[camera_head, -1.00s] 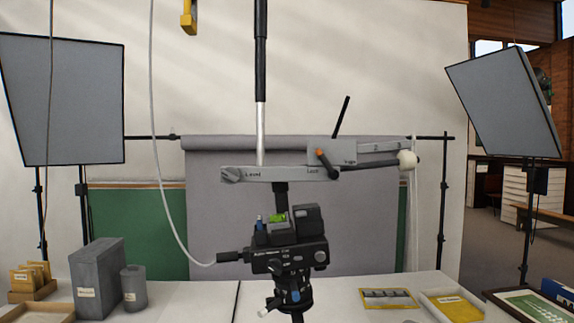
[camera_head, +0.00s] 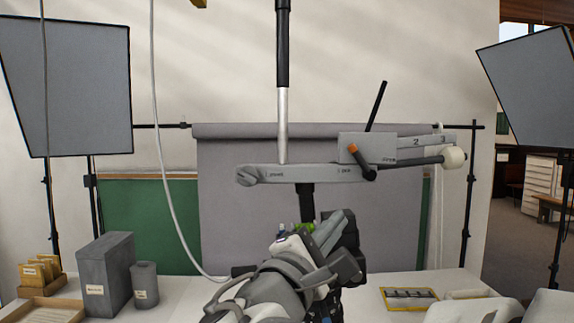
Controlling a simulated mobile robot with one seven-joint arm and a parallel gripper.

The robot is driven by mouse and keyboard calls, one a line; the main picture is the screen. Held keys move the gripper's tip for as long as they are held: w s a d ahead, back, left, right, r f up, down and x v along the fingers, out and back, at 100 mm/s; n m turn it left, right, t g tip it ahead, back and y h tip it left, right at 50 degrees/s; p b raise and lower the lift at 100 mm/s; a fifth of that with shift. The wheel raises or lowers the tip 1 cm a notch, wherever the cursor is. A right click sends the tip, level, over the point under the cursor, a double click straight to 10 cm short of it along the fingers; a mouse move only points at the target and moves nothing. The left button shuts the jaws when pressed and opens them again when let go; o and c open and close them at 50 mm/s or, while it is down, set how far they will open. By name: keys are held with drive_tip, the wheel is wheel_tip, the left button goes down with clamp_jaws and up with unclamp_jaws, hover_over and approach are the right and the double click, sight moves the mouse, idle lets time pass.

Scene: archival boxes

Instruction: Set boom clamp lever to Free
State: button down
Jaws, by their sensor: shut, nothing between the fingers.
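The boom clamp lever (camera_head: 361,160) is a short black handle with an orange tip on the grey clamp bar (camera_head: 300,174). It tilts up and to the left from a black pivot. A small label, apparently "Lock", is on the bar just left of the pivot; other lettering near it is too small to read surely. My gripper (camera_head: 333,228) is at the bottom middle, below the bar and apart from the lever, partly mixed in view with my arm links. It appears shut and empty. My arm hides most of the camera head and tripod below the bar.
A longer black rod (camera_head: 377,106) rises behind the clamp block (camera_head: 366,147). A black and silver column (camera_head: 283,80) stands above the bar. Softbox panels flank the scene.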

sight(361, 162)
drive_tip(key=a, duration=0.1)
drive_tip(key=w+a+r+n+t, duration=0.1)
drive_tip(key=a+r+t+y, duration=0.1)
drive_tip(key=shift+w+a+n, duration=0.2)
drive_tip(key=shift+a+n, duration=0.1)
drive_tip(key=shift+a, duration=0.1)
drive_tip(key=p+x, duration=0.2)
drive_tip(key=x, duration=0.7)
drive_tip(key=shift+w+d+r+p, duration=0.1)
drive_tip(key=shift+w+r+p, duration=0.05)
drive_tip(key=shift+r+p, duration=0.15)
drive_tip(key=d+r, duration=0.1)
drive_tip(key=w+d+r+p, duration=0.1)
drive_tip(key=d, duration=0.1)
drive_tip(key=shift+w+d, duration=0.15)
drive_tip(key=shift+d, duration=0.05)
drive_tip(key=shift+r, duration=0.1)
